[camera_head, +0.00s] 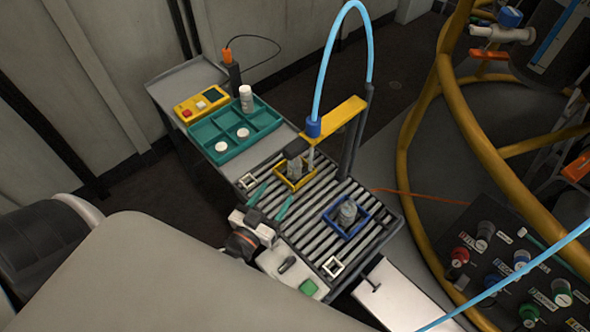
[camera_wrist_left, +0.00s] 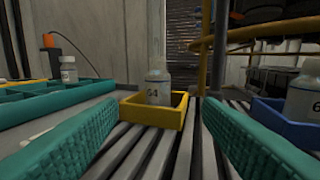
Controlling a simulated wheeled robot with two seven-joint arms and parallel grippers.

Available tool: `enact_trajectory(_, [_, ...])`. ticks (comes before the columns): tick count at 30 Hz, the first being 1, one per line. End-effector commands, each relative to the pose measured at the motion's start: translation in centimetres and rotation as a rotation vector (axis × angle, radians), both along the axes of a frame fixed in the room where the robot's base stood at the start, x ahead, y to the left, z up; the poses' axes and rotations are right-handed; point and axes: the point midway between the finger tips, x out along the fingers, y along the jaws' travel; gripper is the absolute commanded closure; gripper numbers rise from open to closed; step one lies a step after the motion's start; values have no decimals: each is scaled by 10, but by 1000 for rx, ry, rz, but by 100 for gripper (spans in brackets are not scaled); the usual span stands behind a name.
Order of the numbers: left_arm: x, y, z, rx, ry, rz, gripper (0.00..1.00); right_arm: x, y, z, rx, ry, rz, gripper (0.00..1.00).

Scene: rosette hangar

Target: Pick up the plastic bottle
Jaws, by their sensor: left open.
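A pale plastic bottle with a dark-printed label (camera_wrist_left: 156,86) stands upright in a small yellow bin (camera_wrist_left: 178,114) straight ahead in the left wrist view. A second bottle (camera_head: 347,213) stands in a blue bin (camera_head: 330,224). A white bottle (camera_head: 246,98) stands in the teal tray (camera_head: 215,155). My left gripper (camera_head: 279,191) is open and empty, low over the rollers, its teal fingers pointing at the yellow bin, a short gap away. My right gripper is not in view.
The bins stand on a slatted roller bed (camera_head: 310,215). A yellow arm (camera_head: 335,118) with a blue hose overhangs the yellow bin. A yellow tube frame (camera_head: 403,165) curves at right.

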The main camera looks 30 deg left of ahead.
Motion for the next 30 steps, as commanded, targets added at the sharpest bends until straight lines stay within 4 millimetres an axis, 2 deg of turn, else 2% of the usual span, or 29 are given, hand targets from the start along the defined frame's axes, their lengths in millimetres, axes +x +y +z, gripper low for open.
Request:
enact_trajectory(9, [53, -1, 2, -1, -3, 0, 40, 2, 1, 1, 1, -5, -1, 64])
enact_trajectory(16, [70, -1, 1, -1, -1, 0, 40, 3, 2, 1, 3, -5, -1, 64])
enact_trajectory(24, [109, 1, 1, -1, -2, 0, 40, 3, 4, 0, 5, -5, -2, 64])
enact_trajectory(30, [116, 1, 1, -1, 0, 0, 40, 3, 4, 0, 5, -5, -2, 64])
